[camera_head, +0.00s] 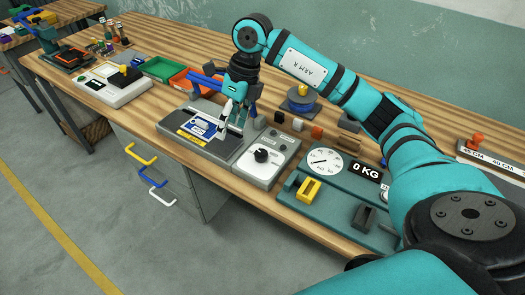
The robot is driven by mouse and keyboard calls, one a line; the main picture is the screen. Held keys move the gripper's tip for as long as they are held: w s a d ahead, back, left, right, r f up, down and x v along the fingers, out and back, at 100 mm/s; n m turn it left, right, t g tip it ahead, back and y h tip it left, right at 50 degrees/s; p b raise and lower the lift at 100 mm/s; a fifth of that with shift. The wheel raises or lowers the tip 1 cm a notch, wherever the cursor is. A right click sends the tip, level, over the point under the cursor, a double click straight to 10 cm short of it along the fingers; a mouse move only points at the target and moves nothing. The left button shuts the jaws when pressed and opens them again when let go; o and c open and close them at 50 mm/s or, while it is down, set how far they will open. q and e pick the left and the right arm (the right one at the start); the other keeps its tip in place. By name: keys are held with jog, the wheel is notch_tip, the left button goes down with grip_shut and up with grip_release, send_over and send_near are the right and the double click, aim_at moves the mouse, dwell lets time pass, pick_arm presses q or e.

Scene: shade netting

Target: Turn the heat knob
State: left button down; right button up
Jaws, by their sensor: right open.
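A black round knob (262,155) with a white mark sits on top of a light grey control box (257,178) near the front edge of the bench. I take it for the heat knob, but any lettering is too small to read. My right gripper (233,121) points down, open, to the left of and behind the knob, apart from it. It is over the right part of a dark grey plate unit (217,151), which carries a blue and white piece (198,128) with a yellow strip. My left gripper is not in view.
A teal scale (345,196) with a dial and a yellow block (308,190) stands right of the control box. Green (165,68) and orange (185,80) trays lie left of my right gripper. Small blocks and a blue spool (299,104) sit behind the box.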

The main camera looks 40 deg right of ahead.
aim_at(263, 153)
jog(key=s+d+r+m+h, duration=0.1)
jog(key=d+r+h, duration=0.2)
jog(key=d, duration=0.6)
jog(key=shift+g, duration=0.3)
jog(key=f+p, duration=0.1)
jog(key=f, duration=0.5)
jog(key=f+p, duration=0.1)
jog(key=f, duration=0.4)
jog(key=f+p, duration=0.1)
jog(key=f, duration=0.5)
jog(key=shift+a+f, duration=0.25)
jog(key=shift+f, duration=0.05)
jog(key=c, duration=1.1)
jog(key=shift+c, duration=0.2)
